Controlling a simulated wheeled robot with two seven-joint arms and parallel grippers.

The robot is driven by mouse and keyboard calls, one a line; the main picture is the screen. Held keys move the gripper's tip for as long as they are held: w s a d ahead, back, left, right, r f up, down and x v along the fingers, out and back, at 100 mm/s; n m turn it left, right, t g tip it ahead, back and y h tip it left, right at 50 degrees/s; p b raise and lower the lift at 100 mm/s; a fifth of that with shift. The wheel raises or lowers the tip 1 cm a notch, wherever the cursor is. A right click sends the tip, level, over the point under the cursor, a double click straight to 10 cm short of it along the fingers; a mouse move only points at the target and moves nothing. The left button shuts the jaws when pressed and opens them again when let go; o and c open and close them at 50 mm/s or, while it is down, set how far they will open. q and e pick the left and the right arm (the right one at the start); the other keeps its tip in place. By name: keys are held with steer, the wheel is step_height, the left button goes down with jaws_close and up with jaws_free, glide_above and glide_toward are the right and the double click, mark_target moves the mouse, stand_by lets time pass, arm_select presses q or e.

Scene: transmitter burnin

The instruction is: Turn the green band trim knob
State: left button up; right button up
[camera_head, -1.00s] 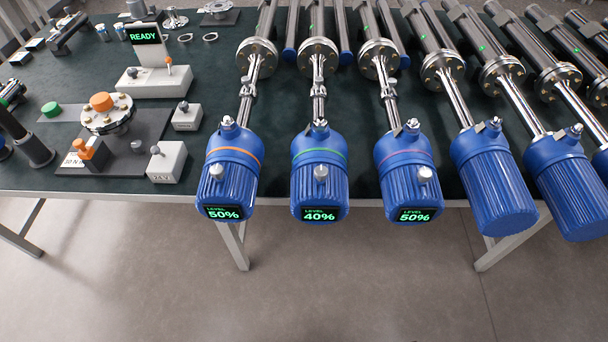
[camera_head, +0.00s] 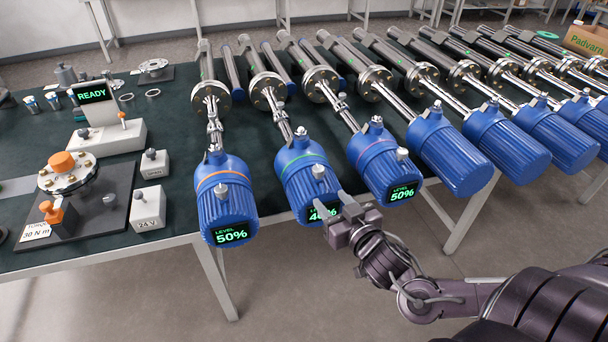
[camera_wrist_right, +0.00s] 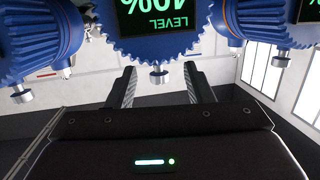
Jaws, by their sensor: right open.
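The green-banded blue transmitter (camera_head: 304,182) is the second from the left in the row, with a green ring around its housing. Its silver trim knob (camera_head: 319,171) sticks out above its display (camera_head: 316,212), whose reading is partly hidden by my right gripper. My right gripper (camera_head: 332,203) is open and empty, in front of that display. In the right wrist view the display reads 40% upside down, and the silver knob (camera_wrist_right: 159,76) shows between the two parted fingers (camera_wrist_right: 160,86). I cannot tell whether it lies within their reach. My left gripper is out of view.
The orange-banded transmitter (camera_head: 225,200), reading 50%, hangs close on the left. Another transmitter (camera_head: 384,165) with a purplish band, also 50%, is close on the right. A READY display (camera_head: 91,93) and a flange fixture (camera_head: 66,175) stand left. The floor in front is clear.

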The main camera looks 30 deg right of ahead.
mark_target(322, 173)
steer(key=r, duration=0.1)
steer(key=d+r+t, duration=0.1)
steer(key=w+r+n+y, duration=0.1)
steer(key=shift+d+r+t, duration=0.15)
steer(key=shift+r+t, duration=0.05)
steer(key=shift+t, duration=0.2)
steer(key=shift+w, duration=3.75)
steer(key=c, duration=1)
